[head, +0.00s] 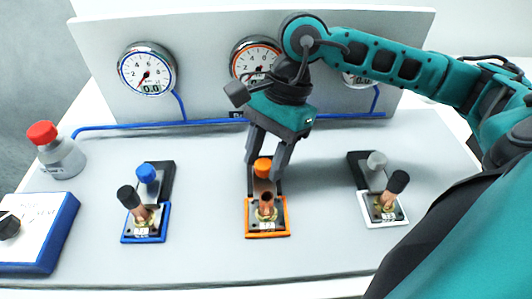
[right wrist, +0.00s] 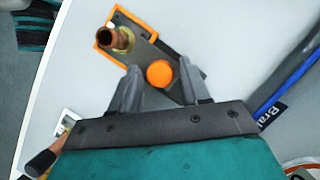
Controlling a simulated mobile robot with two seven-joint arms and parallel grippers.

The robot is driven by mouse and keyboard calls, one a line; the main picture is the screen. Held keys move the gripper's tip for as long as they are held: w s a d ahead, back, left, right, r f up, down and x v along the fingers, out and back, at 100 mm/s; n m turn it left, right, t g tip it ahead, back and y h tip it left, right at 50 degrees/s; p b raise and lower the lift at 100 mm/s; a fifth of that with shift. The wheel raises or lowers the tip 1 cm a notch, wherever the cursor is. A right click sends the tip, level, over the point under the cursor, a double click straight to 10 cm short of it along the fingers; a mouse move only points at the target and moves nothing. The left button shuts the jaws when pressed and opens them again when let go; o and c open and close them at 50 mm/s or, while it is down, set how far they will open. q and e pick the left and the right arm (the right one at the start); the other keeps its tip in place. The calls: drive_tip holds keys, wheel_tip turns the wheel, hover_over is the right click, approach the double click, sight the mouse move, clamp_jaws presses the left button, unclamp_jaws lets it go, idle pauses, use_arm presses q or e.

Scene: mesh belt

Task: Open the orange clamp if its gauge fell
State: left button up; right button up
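The orange clamp (head: 250,234) is a dark block on an orange-edged plate at the middle of the bench, with an orange knob (head: 263,166) and an upright copper-coloured piece (head: 267,202). Its knob (right wrist: 160,73) and copper piece (right wrist: 122,38) also show in the right wrist view. My right gripper (head: 264,173) is over the clamp, its two fingers apart on either side of the knob; whether they touch it I cannot tell. The orange-rimmed gauge (head: 250,58) is partly hidden by my right arm; its needle points low left and its readout is unclear. My left gripper is not in view.
A blue clamp (head: 146,238) and a white clamp (head: 386,221) stand either side. A blue-rimmed gauge (head: 147,70) reads 0.0; a third gauge (head: 360,80) is mostly hidden. A red-capped bottle (head: 62,158) and a blue box (head: 45,255) with a black knob are at left.

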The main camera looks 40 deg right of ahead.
clamp_jaws()
idle(0.3)
drive_tip(key=shift+w+d, duration=0.1)
drive_tip(key=shift+w, duration=0.05)
drive_tip(key=shift+w+d+f+b, duration=0.15)
drive_tip(key=shift+w+d+b, duration=0.35)
drive_tip(key=shift+w+b, duration=0.35)
drive_tip(key=shift+w+d, duration=0.1)
drive_tip(key=shift+w, duration=0.05)
drive_tip(key=shift+r, duration=0.2)
drive_tip(key=shift+o, duration=0.6)
unclamp_jaws()
drive_tip(key=shift+w, duration=0.1)
drive_tip(key=shift+o, duration=0.7)
